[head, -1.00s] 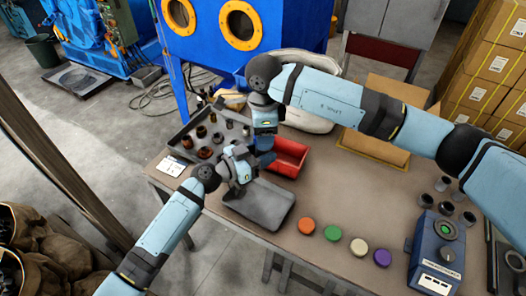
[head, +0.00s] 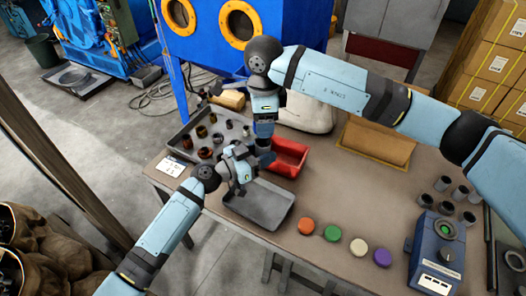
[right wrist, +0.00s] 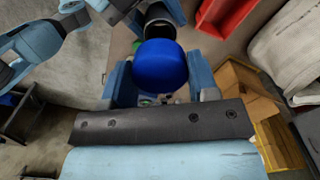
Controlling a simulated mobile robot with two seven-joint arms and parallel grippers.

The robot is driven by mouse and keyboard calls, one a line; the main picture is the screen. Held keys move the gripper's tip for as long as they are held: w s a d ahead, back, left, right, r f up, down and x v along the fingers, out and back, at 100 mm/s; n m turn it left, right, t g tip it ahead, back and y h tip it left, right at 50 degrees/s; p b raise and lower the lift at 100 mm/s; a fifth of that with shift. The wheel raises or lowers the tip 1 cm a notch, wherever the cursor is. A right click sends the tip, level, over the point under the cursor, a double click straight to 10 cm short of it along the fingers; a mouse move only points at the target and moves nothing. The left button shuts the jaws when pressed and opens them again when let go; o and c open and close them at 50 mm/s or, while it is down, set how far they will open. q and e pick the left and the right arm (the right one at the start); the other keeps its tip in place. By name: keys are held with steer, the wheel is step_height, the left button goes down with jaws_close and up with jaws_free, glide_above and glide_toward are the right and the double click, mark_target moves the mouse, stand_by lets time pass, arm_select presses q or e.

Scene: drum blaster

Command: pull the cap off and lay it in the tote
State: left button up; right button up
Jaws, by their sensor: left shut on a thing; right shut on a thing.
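A round blue cap (right wrist: 160,66) is gripped between the fingers of my right gripper (right wrist: 160,82) in the right wrist view. A dark cylindrical part (right wrist: 160,22) is just beyond the cap, at my left gripper; whether the cap still touches it I cannot tell. In the head view my left gripper (head: 243,172) is shut, low over the table, and my right gripper (head: 265,148) is directly above and close beside it. The arms hide the cap and the part there. The red open tote (head: 299,148) stands just right of the grippers and also shows in the right wrist view (right wrist: 222,22).
A grey tray (head: 262,205) lies empty in front of the grippers. A larger tray (head: 185,136) with several dark parts is at the left. Orange, green, cream and purple discs (head: 358,246) line the front edge. A blue device (head: 438,250) stands at the right.

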steer(key=shift+r, duration=1.15)
arm_select(q)
steer(key=shift+r, duration=0.1)
arm_select(e)
steer(key=shift+d, duration=0.1)
